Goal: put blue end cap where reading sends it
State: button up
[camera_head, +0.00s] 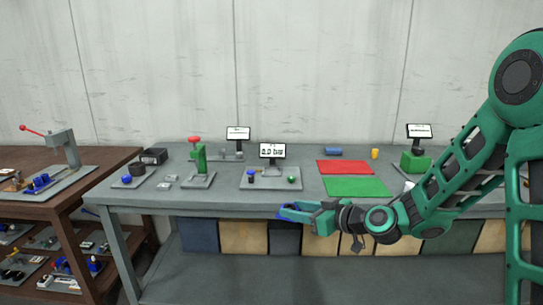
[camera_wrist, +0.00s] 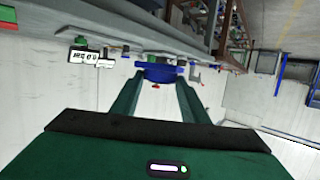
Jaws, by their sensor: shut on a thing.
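My gripper (camera_head: 287,212) is at the front edge of the grey table, shut on a blue end cap (camera_head: 283,211). In the wrist view the blue end cap (camera_wrist: 160,72) sits between the fingertips of my gripper (camera_wrist: 157,80). A display (camera_head: 272,150) on the table appears to read 0.0 bar; it also shows in the wrist view (camera_wrist: 84,57). It stands on a grey plate (camera_head: 262,186) with a dark blue knob (camera_head: 251,174) and a green ball-like part (camera_head: 291,180). A red mat (camera_head: 345,167) lies behind a green mat (camera_head: 357,186), both empty.
A green-bodied device with a red top (camera_head: 196,150) stands left of the display. A blue cylinder (camera_head: 334,151) and a yellow one (camera_head: 375,153) lie at the back. A green block with a sign (camera_head: 415,161) is at right. A brown bench (camera_head: 60,180) with tools stands left.

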jog(key=w+d+f+m+t+h, duration=0.1)
jog(key=d+f+m+t+h, duration=0.1)
jog(key=d, duration=0.9)
jog(key=w+d+f+m+t+h, duration=0.1)
jog(key=w+d+f+m+h, duration=0.1)
jog(key=d, duration=0.9)
notch_tip(320, 180, down, 3)
jog(key=shift+d+r+m+t+h, duration=0.1)
jog(key=shift+d+m+t+h, duration=0.25)
jog(key=shift+m+h, duration=0.65)
